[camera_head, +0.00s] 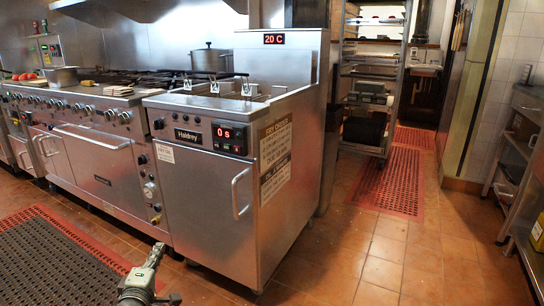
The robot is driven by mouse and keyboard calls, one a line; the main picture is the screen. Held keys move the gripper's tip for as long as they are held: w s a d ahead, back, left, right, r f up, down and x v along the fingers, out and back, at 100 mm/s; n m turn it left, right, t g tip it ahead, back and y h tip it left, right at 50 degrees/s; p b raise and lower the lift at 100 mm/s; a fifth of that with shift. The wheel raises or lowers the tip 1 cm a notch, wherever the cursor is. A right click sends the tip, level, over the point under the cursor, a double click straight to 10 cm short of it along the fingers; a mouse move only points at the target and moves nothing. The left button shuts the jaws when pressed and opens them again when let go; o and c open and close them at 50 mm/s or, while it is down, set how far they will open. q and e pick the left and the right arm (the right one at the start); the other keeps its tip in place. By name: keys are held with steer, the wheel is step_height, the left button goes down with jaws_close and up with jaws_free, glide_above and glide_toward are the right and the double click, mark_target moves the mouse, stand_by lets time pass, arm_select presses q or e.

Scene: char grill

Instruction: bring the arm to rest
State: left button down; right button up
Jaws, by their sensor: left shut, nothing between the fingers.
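My left gripper (155,250) shows at the bottom edge, left of the middle, as a small grey shape over the floor. Its fingers are shut and I see nothing held in them. It appears low in front of the steel fryer (200,200), apart from it. Most of my left arm is below the picture. My right gripper and arm are not in view.
The fryer has baskets on top and displays reading 20 C and 0 s. A range (95,165) with a pot (208,60) adjoins it at left. Red mats (390,180) lie on the tiled floor. A rack (387,75) stands behind; shelves (515,150) line the right.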

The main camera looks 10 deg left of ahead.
arm_select(q)
steer(key=s+d+f+m+g+h+p, duration=0.1)
steer(key=s+d+f+m+g+h, duration=0.1)
steer(key=s+d+f+m+g, duration=0.55)
steer(key=s+d+f+m+g+h+p, duration=0.1)
steer(key=s+d+f+m+g, duration=0.2)
steer(key=s+f+m, duration=0.8)
steer(key=s+a+r+m+g+y+p, duration=0.1)
steer(key=s+g, duration=0.2)
steer(key=s, duration=1.1)
steer(key=shift+a, duration=0.25)
steer(key=c, duration=2.2)
jaws_free()
steer(key=shift+w+m+g, duration=0.1)
steer(key=shift+m+g, duration=0.15)
